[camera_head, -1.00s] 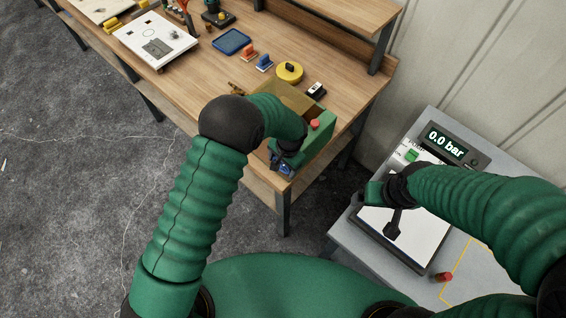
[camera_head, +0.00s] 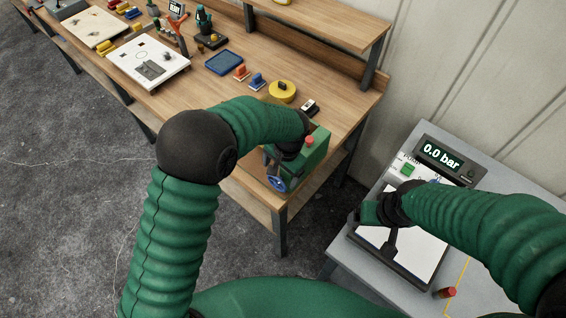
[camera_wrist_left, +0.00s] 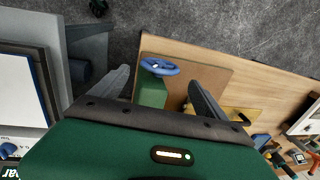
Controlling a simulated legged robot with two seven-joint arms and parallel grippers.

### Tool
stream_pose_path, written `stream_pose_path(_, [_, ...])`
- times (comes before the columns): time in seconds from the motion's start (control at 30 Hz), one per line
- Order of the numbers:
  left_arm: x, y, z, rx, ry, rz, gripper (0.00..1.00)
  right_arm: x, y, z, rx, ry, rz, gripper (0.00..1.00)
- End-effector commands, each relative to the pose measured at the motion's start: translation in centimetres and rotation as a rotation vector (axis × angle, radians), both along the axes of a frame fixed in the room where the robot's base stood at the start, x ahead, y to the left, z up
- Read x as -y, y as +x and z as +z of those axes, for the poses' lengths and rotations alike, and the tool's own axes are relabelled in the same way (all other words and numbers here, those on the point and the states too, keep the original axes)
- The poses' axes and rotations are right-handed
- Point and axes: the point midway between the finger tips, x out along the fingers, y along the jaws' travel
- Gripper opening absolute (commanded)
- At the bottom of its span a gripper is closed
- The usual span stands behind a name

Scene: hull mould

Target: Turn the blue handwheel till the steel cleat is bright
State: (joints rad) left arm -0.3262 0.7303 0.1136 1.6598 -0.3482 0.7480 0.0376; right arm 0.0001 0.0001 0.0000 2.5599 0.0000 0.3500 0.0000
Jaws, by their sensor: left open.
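The blue handwheel (camera_head: 277,183) is on the near end of a green box (camera_head: 315,152) at the bench corner. It also shows in the left wrist view (camera_wrist_left: 159,66), lying between the lines of my two fingers. My left gripper (camera_head: 283,160) is above and behind the wheel in the head view, its fingers mostly hidden there. In the left wrist view its fingers (camera_wrist_left: 158,80) are apart with nothing clamped. My right gripper (camera_head: 385,225) hangs over the white panel at right; its jaw opening is unclear. I cannot pick out the steel cleat.
A red button (camera_head: 309,141) tops the green box. A yellow round piece (camera_head: 282,91), a black-and-white switch (camera_head: 309,107) and a blue tray (camera_head: 223,62) sit on the wooden bench (camera_head: 205,95). A display (camera_head: 442,153) reads 0.0 bar. A red cylinder (camera_head: 445,293) stands on the grey table.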

Motion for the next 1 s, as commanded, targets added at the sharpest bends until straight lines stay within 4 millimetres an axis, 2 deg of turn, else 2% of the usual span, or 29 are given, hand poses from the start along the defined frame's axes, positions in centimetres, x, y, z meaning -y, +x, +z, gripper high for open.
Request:
stream_pose_path(0.1, [0.5, -0.2, 3.2, 0.005, -0.003, -0.001, 0.85, 0.0, 0.0, -1.0, 0.0, 0.0, 0.0, 0.85])
stream_pose_path(0.2, [0.8, -0.4, 5.5, 0.005, -0.001, -0.001, 0.85, 0.0, 0.0, -1.3, 0.0, 0.0, 0.0, 0.85])
stream_pose_path(0.37, [1.0, -0.6, 7.4, 0.001, 0.0, -0.001, 0.85, 0.0, 0.0, -1.5, 0.0, 0.0, 0.0, 0.85])
stream_pose_path(0.7, [0.9, -0.6, 7.5, -0.001, 0.0, 0.002, 0.86, 0.0, 0.0, -1.8, 0.0, 0.0, 0.0, 0.85])
stream_pose_path(0.77, [0.5, -0.2, 6.6, -0.014, -0.009, 0.012, 0.86, 0.0, 0.0, -3.4, 0.001, 0.0, 0.0, 0.85])
stream_pose_path(0.83, [-0.2, 0.6, 5.6, -0.041, -0.034, 0.024, 0.86, 0.0, 0.0, -6.2, 0.0, 0.0, 0.0, 0.85])
stream_pose_path(0.9, [-0.7, 1.2, 5.5, -0.07, -0.074, 0.023, 0.86, 0.0, -0.1, -8.3, -0.001, 0.0, 0.0, 0.85])
stream_pose_path(1.0, [-0.8, 1.7, 6.3, -0.091, -0.123, 0.004, 0.86, 0.0, -0.1, -9.4, -0.001, 0.0, 0.0, 0.85])
